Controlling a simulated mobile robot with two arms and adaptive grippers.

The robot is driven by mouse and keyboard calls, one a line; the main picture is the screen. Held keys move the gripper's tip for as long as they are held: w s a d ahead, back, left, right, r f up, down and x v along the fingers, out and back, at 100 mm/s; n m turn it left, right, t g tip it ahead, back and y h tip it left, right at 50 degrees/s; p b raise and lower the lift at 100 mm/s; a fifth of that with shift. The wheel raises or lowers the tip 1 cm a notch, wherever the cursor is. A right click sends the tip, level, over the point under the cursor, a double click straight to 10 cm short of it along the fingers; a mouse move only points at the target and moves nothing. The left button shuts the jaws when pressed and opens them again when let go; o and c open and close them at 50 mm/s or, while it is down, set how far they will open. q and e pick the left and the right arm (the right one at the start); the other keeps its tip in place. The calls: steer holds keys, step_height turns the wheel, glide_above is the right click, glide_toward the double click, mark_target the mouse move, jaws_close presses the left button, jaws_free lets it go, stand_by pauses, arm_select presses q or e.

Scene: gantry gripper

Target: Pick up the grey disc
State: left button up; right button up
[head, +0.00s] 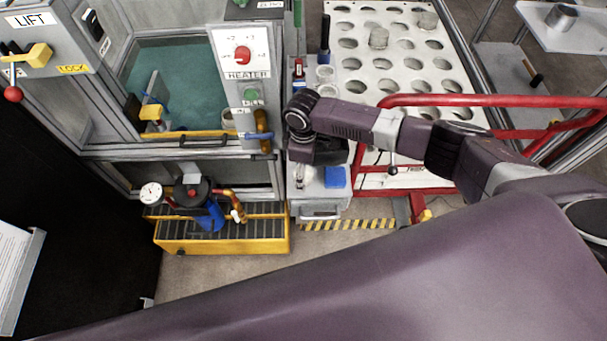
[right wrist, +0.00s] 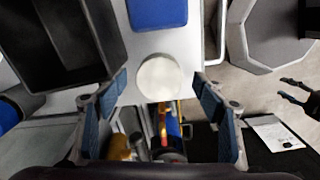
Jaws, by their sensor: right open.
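The grey disc (right wrist: 160,78) shows pale and round in the right wrist view. It lies on a light grey top (right wrist: 185,45), next to a blue block (right wrist: 158,12). My right gripper (right wrist: 160,108) is open. Its blue-padded fingers stand to either side, with the disc centred between them and just ahead of the tips; nothing is held. In the head view my right arm reaches over the small cart, its wrist beside the blue block (head: 335,177); the disc cannot be made out clearly there. A dark two-pronged shape at the wrist view's right edge may be my left gripper.
A black bin (right wrist: 65,45) stands close to the left finger in the wrist view. In the head view, a red rail (head: 490,100) and a white perforated table (head: 375,88) lie to the right. The heater panel (head: 241,55) and a yellow tray (head: 222,245) are left.

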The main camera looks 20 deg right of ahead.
steer(key=c, duration=1.2)
arm_select(q)
steer(key=shift+f, duration=0.2)
arm_select(e)
step_height(320, 180, up, 20)
steer(key=shift+r, duration=0.1)
